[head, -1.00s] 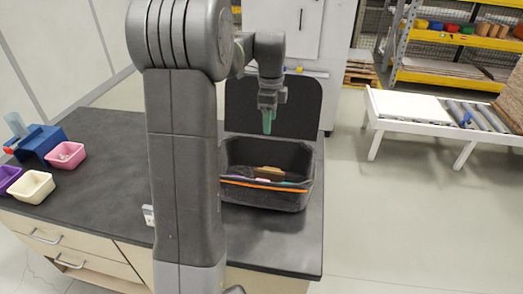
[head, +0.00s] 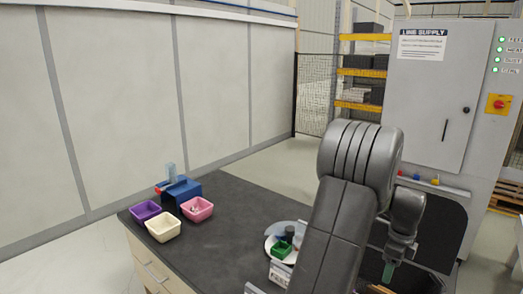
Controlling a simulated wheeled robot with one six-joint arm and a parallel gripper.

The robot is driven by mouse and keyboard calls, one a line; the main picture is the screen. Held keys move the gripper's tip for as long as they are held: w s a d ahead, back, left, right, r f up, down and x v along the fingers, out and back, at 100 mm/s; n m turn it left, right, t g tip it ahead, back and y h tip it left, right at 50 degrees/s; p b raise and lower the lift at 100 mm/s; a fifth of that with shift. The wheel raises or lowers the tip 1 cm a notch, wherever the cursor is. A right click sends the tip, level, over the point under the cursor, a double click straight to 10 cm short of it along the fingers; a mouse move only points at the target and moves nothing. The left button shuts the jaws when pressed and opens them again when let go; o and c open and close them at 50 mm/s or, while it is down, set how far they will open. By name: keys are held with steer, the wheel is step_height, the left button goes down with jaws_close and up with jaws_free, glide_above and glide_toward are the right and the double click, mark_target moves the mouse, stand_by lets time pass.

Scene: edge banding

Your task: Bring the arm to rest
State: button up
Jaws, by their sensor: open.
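My gripper (head: 388,272) shows at the lower right of the head view, with green fingertips pointing down. It is open, and I see nothing between its fingers. It hangs over or beside the black bin (head: 427,284), which is mostly cut off by the bottom edge. The gap between the fingertips and the bin cannot be judged. My upper arm stands in front and hides part of the worktop.
The dark worktop (head: 225,234) holds purple (head: 146,211), cream (head: 163,228) and pink (head: 198,209) bins beside a blue device (head: 180,191). A green container (head: 281,249) on a round plate stands left of my arm. A grey cabinet (head: 436,95) rises behind.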

steer(key=shift+r+p, duration=0.55)
steer(key=shift+p, duration=0.85)
